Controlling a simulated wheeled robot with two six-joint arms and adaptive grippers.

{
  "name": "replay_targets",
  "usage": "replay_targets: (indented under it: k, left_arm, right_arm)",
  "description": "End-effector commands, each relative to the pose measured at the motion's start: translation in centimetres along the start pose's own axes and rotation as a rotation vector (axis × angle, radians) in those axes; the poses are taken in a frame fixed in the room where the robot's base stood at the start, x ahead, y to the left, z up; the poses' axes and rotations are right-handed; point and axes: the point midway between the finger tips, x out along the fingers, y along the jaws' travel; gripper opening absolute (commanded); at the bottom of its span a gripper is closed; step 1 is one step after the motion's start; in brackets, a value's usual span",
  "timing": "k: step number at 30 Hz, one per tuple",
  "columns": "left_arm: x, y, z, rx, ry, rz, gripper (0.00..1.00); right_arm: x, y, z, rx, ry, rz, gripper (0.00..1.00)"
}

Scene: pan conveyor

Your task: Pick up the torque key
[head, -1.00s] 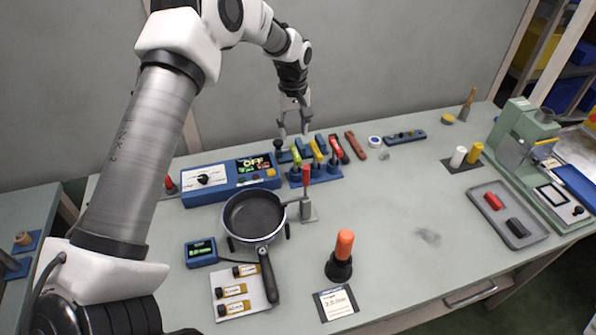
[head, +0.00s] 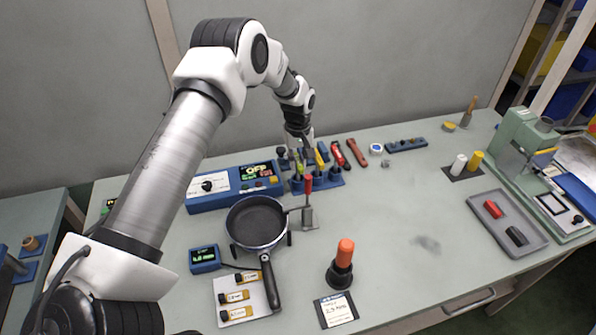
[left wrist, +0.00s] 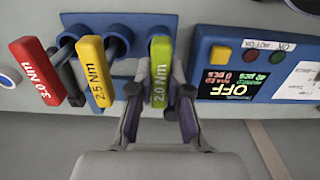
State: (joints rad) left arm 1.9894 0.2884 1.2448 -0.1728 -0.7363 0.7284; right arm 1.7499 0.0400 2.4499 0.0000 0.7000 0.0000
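Three torque keys stand in a blue rack (head: 328,181) at the back of the table. In the left wrist view they are a red key marked 3.0 Nm (left wrist: 37,70), a yellow key marked 2.5 Nm (left wrist: 94,70) and a green key marked 2.0 Nm (left wrist: 161,70). My left gripper (left wrist: 161,68) is open, with one finger on each side of the green key. I cannot tell whether either finger touches it. In the head view my left gripper (head: 300,150) is over the rack's left part and partly hides the green key. My right gripper is not in view.
A blue control box (head: 232,187) showing OFF stands just left of the rack. A pan (head: 255,222) and a red-handled clamp (head: 308,200) are in front. An orange-handled tool (head: 344,254) stands near a card (head: 337,310). The table's right-middle is clear.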

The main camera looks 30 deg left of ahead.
Motion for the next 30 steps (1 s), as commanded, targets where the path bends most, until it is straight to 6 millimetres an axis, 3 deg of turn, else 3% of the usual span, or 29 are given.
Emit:
replay_targets:
  k: [11,22,25,30]
  left_arm:
    - [-0.6,0.1,-0.1,0.0,0.001,0.001,0.0]
    - [-8.5,0.1,-0.1,0.0,0.003,0.002,0.0]
    - [-9.7,0.0,0.0,0.0,0.001,0.001,0.0]
    - [-10.1,0.0,0.0,0.0,0.0,-0.001,0.0]
  right_arm:
    - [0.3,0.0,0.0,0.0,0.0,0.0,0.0]
    - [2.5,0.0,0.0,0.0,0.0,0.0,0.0]
    - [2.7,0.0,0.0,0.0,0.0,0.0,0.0]
    - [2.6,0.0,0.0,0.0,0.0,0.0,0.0]
